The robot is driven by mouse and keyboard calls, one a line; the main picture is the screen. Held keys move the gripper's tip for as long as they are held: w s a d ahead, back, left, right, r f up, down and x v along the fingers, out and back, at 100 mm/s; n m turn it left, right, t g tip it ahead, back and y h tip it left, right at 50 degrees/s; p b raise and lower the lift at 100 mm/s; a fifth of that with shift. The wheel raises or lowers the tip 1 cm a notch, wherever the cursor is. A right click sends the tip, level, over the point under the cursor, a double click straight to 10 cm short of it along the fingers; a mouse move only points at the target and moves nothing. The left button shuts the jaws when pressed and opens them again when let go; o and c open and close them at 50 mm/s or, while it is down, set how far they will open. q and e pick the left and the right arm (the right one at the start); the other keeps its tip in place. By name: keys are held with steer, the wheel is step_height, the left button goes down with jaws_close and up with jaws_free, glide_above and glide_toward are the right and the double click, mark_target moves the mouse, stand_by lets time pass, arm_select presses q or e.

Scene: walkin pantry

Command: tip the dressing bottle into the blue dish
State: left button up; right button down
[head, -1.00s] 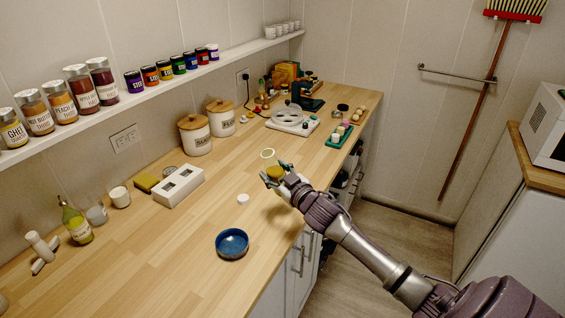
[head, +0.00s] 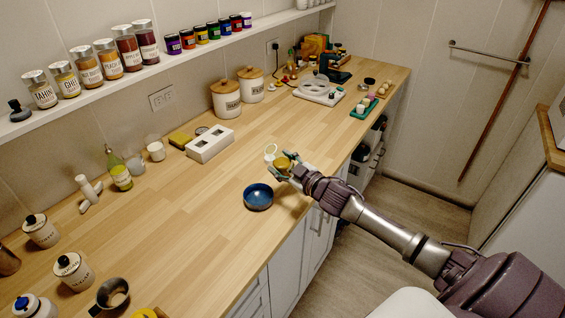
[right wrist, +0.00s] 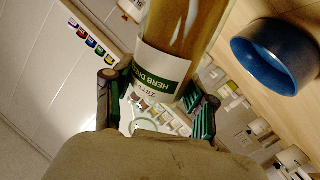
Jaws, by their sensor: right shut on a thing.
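The blue dish (head: 258,198) sits near the counter's front edge, upright; it also shows at upper right in the right wrist view (right wrist: 278,55). My right gripper (head: 284,168) is just behind and right of the dish in the head view, above the counter. It is shut on the dressing bottle, which has amber contents and a white and green herb label (right wrist: 160,75) between the fingers in the right wrist view. In the head view only a small golden part of the bottle (head: 283,162) shows. Its mouth and exact tilt cannot be told. My left gripper is not in view.
A green-yellow bottle (head: 121,174), a white divided box (head: 210,144) and lidded canisters (head: 226,99) stand along the wall. Jars (head: 72,269) and a metal cup (head: 111,293) are at the lower left. Counter left of the dish is clear.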

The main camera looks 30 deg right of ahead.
steer(key=shift+d+n+p, duration=0.3)
steer(key=shift+d+n, duration=0.05)
steer(key=shift+n, duration=0.25)
steer(key=shift+d+n+h, duration=0.25)
steer(key=shift+n+h, duration=0.05)
steer(key=shift+d+f+n+g+p, duration=0.25)
steer(key=shift+d+n+g+p, duration=0.15)
steer(key=shift+n, duration=0.2)
steer(key=shift+s+d+f+n+h, duration=0.15)
steer(key=shift+d+f+n+h, duration=0.15)
steer(key=shift+f+n+h, duration=0.35)
steer(key=f+n, duration=0.1)
steer(key=n, duration=0.2)
steer(key=shift+d+f+g+h, duration=0.3)
steer(key=shift+f+h, duration=0.05)
steer(key=shift+f, duration=0.05)
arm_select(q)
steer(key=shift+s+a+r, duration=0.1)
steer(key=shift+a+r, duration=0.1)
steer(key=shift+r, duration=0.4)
arm_select(e)
steer(key=shift+f+n+h, duration=0.3)
steer(key=shift+f+n, duration=0.05)
arm_select(q)
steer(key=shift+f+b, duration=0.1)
steer(key=shift+b, duration=0.2)
arm_select(e)
steer(key=shift+f+n, duration=0.4)
steer(key=shift+n, duration=0.1)
